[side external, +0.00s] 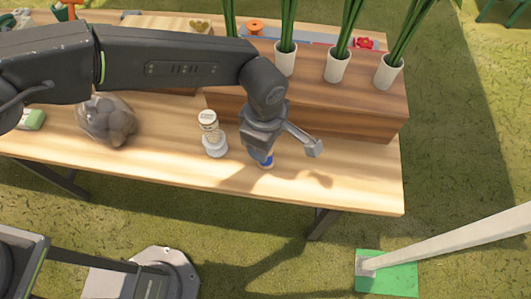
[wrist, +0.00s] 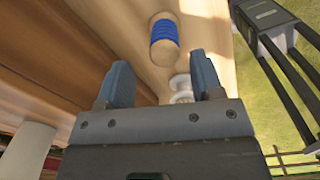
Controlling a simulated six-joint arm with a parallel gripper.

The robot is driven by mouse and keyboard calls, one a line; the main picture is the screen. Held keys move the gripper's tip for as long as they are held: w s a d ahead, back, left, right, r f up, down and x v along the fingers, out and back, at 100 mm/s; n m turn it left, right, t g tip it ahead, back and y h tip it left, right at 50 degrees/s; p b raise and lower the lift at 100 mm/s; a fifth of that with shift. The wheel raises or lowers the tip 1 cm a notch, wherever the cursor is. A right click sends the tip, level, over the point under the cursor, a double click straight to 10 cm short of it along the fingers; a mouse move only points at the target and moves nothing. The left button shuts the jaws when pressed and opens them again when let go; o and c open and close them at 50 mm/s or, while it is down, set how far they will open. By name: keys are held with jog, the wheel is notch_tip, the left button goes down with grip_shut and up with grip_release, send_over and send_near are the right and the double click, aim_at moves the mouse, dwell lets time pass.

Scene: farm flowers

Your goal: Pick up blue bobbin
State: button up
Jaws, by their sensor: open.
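A blue bobbin (side external: 266,160) with pale wooden ends is on the light wooden table, mostly hidden behind my gripper in the side view. In the wrist view the blue bobbin (wrist: 164,34) shows whole, beyond the fingertips and near the middle. My gripper (side external: 287,152) is open, with its fingers spread wide. In the wrist view my gripper (wrist: 160,74) has nothing held between its fingers, and the bobbin appears apart from them.
A cream-and-white object (side external: 211,134) stands left of my gripper. A wooden box (side external: 340,108) behind it lies close to my fingers and bears white pots (side external: 338,67) with green stems. A bag of dark round things (side external: 107,120) is farther left. The table's front right is clear.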

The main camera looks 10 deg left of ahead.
notch_tip(320, 180, down, 5)
jog(key=shift+s+r, duration=0.15)
jog(key=shift+r, duration=0.05)
jog(key=c, duration=1)
jog(key=shift+o, duration=0.2)
jog(key=shift+r, duration=0.1)
